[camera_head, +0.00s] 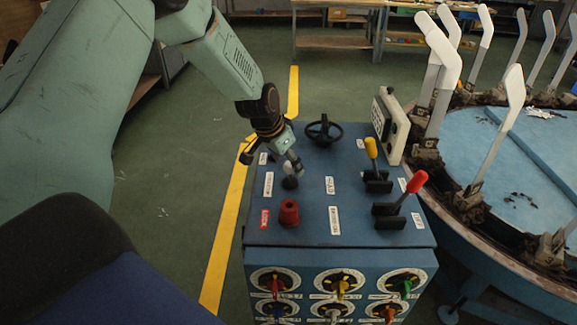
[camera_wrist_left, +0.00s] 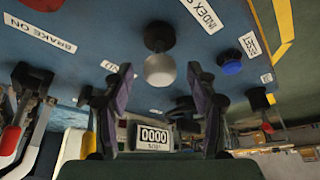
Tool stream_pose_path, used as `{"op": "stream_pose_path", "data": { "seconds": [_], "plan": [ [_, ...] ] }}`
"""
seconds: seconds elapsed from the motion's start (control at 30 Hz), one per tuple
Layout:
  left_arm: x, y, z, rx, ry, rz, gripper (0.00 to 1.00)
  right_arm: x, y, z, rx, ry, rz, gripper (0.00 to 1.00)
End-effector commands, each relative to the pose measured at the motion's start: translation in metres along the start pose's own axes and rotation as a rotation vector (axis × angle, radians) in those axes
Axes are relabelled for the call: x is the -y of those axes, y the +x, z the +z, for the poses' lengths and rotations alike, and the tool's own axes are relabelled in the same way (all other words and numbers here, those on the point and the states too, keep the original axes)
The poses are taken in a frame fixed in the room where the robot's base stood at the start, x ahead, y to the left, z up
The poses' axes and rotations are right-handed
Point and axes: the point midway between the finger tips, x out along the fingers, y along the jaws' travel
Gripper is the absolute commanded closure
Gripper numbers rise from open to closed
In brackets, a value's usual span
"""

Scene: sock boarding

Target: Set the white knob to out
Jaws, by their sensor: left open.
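In the left wrist view the white knob (camera_wrist_left: 160,70) is a rounded white cap on a black collar (camera_wrist_left: 159,36), set on the blue top of the console. My left gripper (camera_head: 292,165) is over the console's left half in the head view, just above the black collar (camera_head: 289,184), and mostly hides the cap there. The wrist view shows the fingers of the left gripper (camera_wrist_left: 159,82) open, one to each side of the knob, with visible gaps. Whether the fingertips reach level with the cap is hard to tell. My right gripper is in neither view.
A red knob (camera_head: 289,213) stands close in front. Yellow (camera_head: 371,148) and red (camera_head: 417,182) levers and a black handwheel (camera_head: 324,131) share the console top. Coloured dials (camera_head: 341,284) cover its front. A round table with white sock forms (camera_head: 512,92) is at right.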

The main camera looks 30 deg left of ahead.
Motion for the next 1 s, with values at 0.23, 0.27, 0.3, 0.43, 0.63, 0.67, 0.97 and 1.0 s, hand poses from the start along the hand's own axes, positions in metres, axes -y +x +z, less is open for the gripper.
{"op": "stream_pose_path", "data": {
  "seconds": [0.23,0.27,0.3,0.43,0.63,0.67,0.97,1.0],
  "plan": [
    [0.0003,0.0020,-0.0016,0.001,0.001,0.000,0.42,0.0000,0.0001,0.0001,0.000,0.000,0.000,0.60],
    [0.0003,0.0020,-0.0015,0.001,0.001,0.000,0.42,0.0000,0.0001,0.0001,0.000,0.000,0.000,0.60],
    [0.0003,0.0020,-0.0015,0.001,0.000,0.000,0.44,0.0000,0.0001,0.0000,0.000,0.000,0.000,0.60],
    [0.0003,0.0019,-0.0014,0.001,0.000,0.000,0.55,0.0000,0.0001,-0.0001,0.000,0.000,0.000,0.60],
    [0.0003,0.0018,-0.0014,0.000,0.000,0.000,0.72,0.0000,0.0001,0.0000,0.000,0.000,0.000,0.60],
    [0.0004,0.0018,-0.0014,0.000,0.000,0.000,0.75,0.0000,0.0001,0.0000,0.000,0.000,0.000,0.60],
    [0.0004,0.0018,-0.0018,-0.001,0.000,0.000,1.00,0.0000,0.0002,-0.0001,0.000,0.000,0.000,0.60],
    [0.0004,0.0018,-0.0018,-0.001,0.000,0.000,1.00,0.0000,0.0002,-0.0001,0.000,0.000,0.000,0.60]
  ]
}}
